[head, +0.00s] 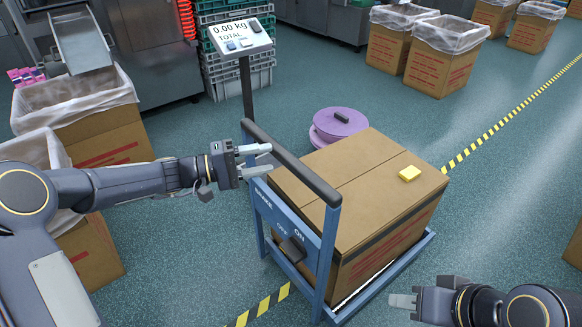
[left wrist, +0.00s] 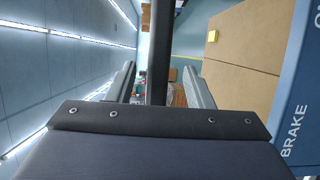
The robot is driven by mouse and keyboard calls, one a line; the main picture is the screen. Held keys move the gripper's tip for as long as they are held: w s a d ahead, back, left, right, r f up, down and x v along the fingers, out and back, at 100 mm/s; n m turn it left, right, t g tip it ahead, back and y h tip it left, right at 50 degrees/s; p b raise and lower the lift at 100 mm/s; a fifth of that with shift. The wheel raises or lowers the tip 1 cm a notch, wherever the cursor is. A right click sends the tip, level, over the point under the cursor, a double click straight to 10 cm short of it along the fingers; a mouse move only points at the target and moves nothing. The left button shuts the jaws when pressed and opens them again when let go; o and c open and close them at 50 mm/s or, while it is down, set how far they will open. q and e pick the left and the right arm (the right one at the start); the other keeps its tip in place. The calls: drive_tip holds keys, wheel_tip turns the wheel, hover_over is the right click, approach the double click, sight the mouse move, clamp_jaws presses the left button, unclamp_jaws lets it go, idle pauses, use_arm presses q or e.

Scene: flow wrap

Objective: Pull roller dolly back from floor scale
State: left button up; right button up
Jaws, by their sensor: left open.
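The blue roller dolly (head: 328,262) has a dark push handle (head: 291,163), a panel marked BRAKE, OFF and ON, and a dark pedal (head: 292,249). A large closed cardboard box (head: 351,178) rides on it. My left gripper (head: 262,160) is open at the handle's upper left part. In the left wrist view the dark handle bar (left wrist: 159,55) shows between the two fingers, with gaps at both sides. The scale's display (head: 240,36) on a post reads 0.00 kg TOTAL; I cannot make out its platform. My right gripper (head: 402,300) is low at the right, empty, its opening unclear.
A yellow block (head: 409,173) lies on the box. Purple round lidded things (head: 339,124) stand behind it. Lined cartons (head: 102,120) stand at the left, more (head: 446,58) at the back right. A yellow-black floor stripe (head: 497,126) passes under the dolly.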

sight(291, 155)
use_arm(q)
drive_tip(key=b+x, duration=0.1)
drive_tip(key=x, duration=0.6)
drive_tip(key=shift+d, duration=0.2)
clamp_jaws()
